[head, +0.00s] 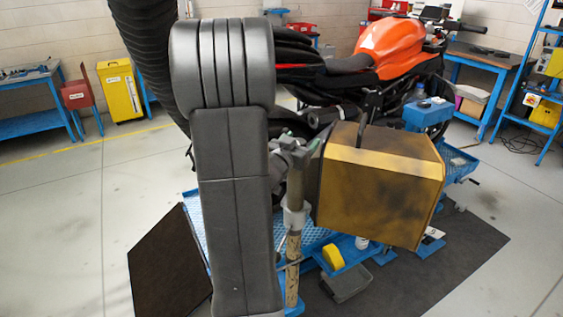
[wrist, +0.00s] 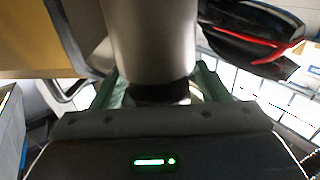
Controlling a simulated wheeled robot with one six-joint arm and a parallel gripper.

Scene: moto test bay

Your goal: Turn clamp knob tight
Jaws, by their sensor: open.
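My gripper (head: 289,147) is at the top of an upright post (head: 295,190), just right of my dark arm in the head view. In the wrist view, the two green fingers of my open gripper (wrist: 157,84) stand on either side of a thick pale grey cylinder (wrist: 155,40) with a dark band at its near end. I cannot tell whether the fingers touch it. A light grey collar (head: 295,217) sits lower on the post. No clamp knob can be made out clearly; my arm and gripper cover part of this area.
A large scuffed yellow-brown box (head: 380,190) stands close right of the post. An orange motorcycle (head: 390,45) is behind, with a blue mesh platform (head: 318,238) below. A yellow roll (head: 333,257) lies low by the post. The floor at far left is open.

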